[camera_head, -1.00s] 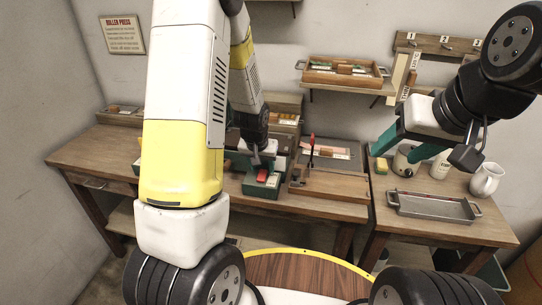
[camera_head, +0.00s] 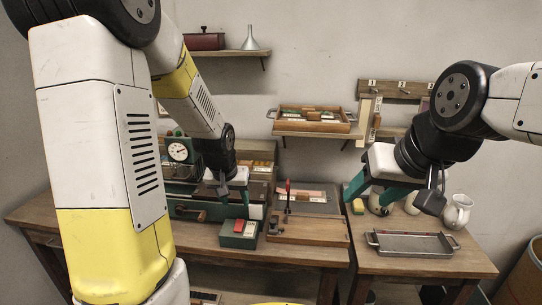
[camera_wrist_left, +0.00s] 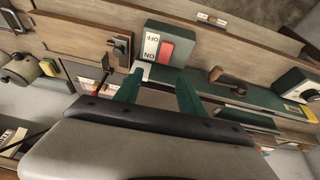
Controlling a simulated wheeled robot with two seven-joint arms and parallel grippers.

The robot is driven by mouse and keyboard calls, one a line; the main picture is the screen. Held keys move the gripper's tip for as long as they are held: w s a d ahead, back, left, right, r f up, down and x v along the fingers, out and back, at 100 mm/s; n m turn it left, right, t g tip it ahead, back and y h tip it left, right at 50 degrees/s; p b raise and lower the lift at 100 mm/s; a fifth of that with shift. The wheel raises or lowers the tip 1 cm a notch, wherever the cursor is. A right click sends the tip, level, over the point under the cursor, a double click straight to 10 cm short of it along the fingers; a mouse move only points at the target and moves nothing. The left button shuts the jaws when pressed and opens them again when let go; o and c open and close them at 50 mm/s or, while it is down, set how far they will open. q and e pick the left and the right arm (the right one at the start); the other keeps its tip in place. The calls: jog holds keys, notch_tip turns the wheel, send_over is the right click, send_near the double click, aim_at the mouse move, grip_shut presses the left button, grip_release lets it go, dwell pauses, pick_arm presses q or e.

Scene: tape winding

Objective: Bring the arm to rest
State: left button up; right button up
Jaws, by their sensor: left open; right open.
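My left arm spans the left side of the head view. Its gripper (camera_head: 224,190) hangs over the back of the workbench, above and apart from a green switch box (camera_head: 238,234) with a red switch. In the left wrist view the two green fingers (camera_wrist_left: 158,92) are spread with nothing between them. The switch box (camera_wrist_left: 168,46), marked OFF and ON, lies just beyond them. My right gripper (camera_head: 376,192) is open at the right, its green fingers pointing down in front of or over a pot (camera_head: 379,205). I cannot tell whether it touches the pot.
A green machine with a dial gauge (camera_head: 179,151) stands behind my left arm. A wooden board (camera_head: 308,230) lies right of the switch box. A metal tray (camera_head: 410,244) and white jug (camera_head: 457,212) sit on the right table. A wall shelf holds a wooden tray (camera_head: 313,120).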

pick_arm(q)
jog(key=s+d+r+t+h, duration=0.1)
jog(key=s+d+r, duration=0.1)
jog(key=s+r, duration=1.5)
jog(key=s, duration=0.2)
jog(key=shift+s+r+t+h, duration=0.15)
jog(key=shift+s+t+h, duration=0.15)
jog(key=shift+s+t, duration=0.1)
